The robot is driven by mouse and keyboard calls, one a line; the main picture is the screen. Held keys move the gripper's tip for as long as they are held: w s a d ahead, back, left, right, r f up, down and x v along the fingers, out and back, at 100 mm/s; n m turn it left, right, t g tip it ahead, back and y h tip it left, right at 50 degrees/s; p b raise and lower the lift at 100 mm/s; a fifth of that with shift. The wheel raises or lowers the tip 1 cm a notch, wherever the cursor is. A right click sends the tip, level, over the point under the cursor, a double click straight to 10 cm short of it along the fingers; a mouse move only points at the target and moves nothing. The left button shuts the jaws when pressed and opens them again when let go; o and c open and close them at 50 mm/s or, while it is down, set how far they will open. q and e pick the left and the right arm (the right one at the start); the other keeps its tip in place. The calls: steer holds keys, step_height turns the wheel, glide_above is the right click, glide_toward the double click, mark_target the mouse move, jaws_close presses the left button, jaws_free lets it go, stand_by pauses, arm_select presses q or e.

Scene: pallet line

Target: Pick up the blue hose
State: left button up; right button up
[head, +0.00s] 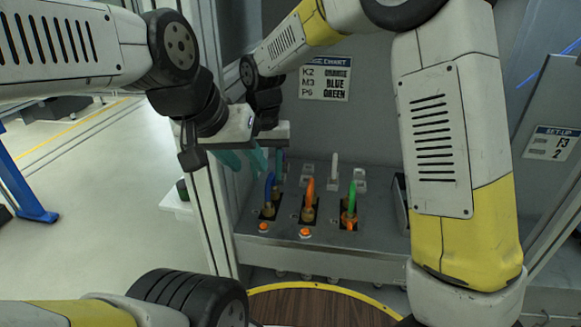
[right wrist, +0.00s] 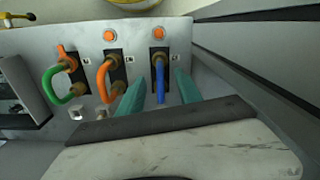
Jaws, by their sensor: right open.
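The blue hose (head: 269,187) is the left one of three coloured hoses on the grey panel shelf, its lower end in a brass fitting over a dark slot. In the right wrist view the blue hose (right wrist: 160,85) shows between the two teal fingers of my right gripper (right wrist: 159,92). The fingers are apart, one on each side, with visible gaps to the hose. In the head view my right gripper (head: 269,158) is above the hose, partly hidden by my left arm. My left gripper (head: 232,160) is just left of it; its fingers overlap other parts, so its opening is unclear.
An orange hose (head: 309,192) and a green hose (head: 351,197) stand to the right of the blue one. Orange buttons (head: 305,233) line the front. A colour chart (head: 325,81) hangs above. A metal post (head: 207,208) stands left.

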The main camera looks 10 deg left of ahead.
mark_target(267, 188)
steer(key=shift+w+a+f, duration=0.2)
steer(key=shift+a+f, duration=0.1)
steer(key=shift+f, duration=0.55)
steer(key=f, duration=0.7)
steer(key=shift+s+d, duration=0.25)
steer(key=shift+s, duration=0.05)
steer(key=shift+c, duration=0.4)
jaws_close()
